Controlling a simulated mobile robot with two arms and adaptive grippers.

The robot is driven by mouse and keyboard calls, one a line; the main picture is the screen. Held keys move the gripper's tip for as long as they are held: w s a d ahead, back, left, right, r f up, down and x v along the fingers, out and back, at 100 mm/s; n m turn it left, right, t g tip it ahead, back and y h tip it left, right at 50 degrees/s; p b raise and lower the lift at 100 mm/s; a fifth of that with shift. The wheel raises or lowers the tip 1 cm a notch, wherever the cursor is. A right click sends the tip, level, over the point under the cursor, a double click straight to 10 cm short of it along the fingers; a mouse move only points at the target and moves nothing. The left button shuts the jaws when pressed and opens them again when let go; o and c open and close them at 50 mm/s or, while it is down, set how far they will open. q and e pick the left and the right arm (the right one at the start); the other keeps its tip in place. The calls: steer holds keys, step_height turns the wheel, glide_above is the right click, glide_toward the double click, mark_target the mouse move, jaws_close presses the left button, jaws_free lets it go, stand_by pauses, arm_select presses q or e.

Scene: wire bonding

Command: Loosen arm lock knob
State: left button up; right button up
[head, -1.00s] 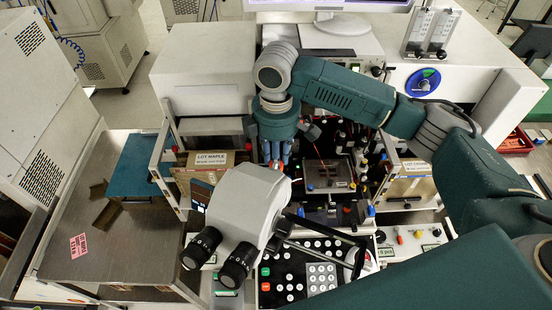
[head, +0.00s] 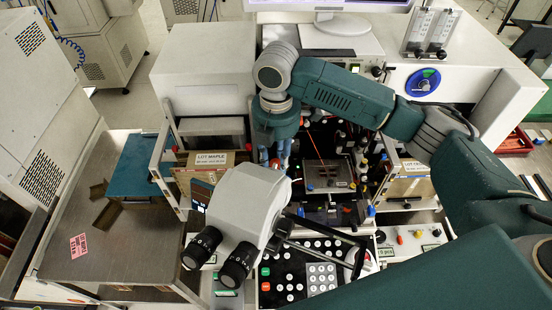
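My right gripper (head: 274,153) hangs down from the arm that comes in from the right. Its fingers point down just behind the grey-white microscope head (head: 246,204), and the head hides their tips. I cannot see whether the fingers are apart or closed on anything. I cannot make out the arm lock knob; it may be hidden by the gripper or the microscope head. A dark bar (head: 322,230) runs from the right side of the head over the keypad. My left gripper is not in view.
Two black eyepieces (head: 238,266) stick out toward the front. A black keypad panel (head: 320,278) lies below. The bonder's work stage (head: 329,175) is right of the gripper, and a box labelled LOT MAPLE (head: 211,159) stands left. The brown bench at left (head: 120,250) is mostly clear.

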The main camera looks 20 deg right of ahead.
mark_target(277, 163)
stand_by(0.5)
steer(key=o, duration=1.2)
steer(key=shift+d, duration=0.1)
steer(key=shift+c, duration=0.2)
step_height(277, 163, up, 12)
